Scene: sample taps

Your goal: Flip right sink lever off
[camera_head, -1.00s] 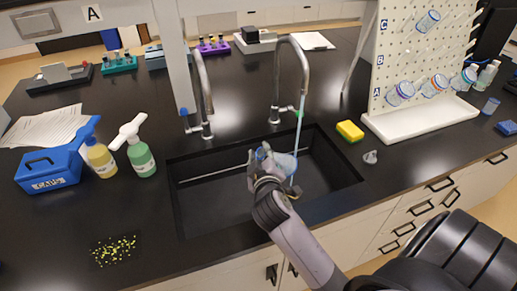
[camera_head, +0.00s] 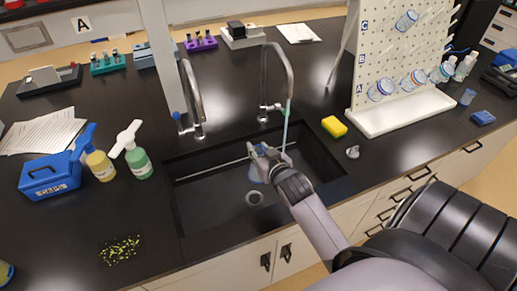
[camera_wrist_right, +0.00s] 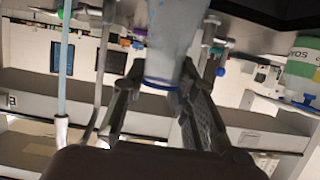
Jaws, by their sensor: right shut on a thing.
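The right faucet (camera_head: 264,80) stands behind the sink, and a pale blue water stream (camera_head: 286,125) runs from its spout. The stream also shows in the right wrist view (camera_wrist_right: 64,70). The right lever is small at the faucet base (camera_head: 263,113); its exact position is hard to tell. My right gripper (camera_head: 260,152) is over the sink (camera_head: 205,192), shut on a translucent bluish container (camera_head: 256,173), just left of the stream. In the right wrist view, the container (camera_wrist_right: 170,45) sits between the fingers, its blue rim near the fingertips. My left gripper is not in view.
The left faucet (camera_head: 189,100) with a blue handle stands left of the container. A yellow sponge (camera_head: 334,126), a grey stopper-like piece (camera_head: 352,152) and a drying rack (camera_head: 400,112) are right of the sink. Spray bottles (camera_head: 137,160) and a blue box (camera_head: 50,175) are left.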

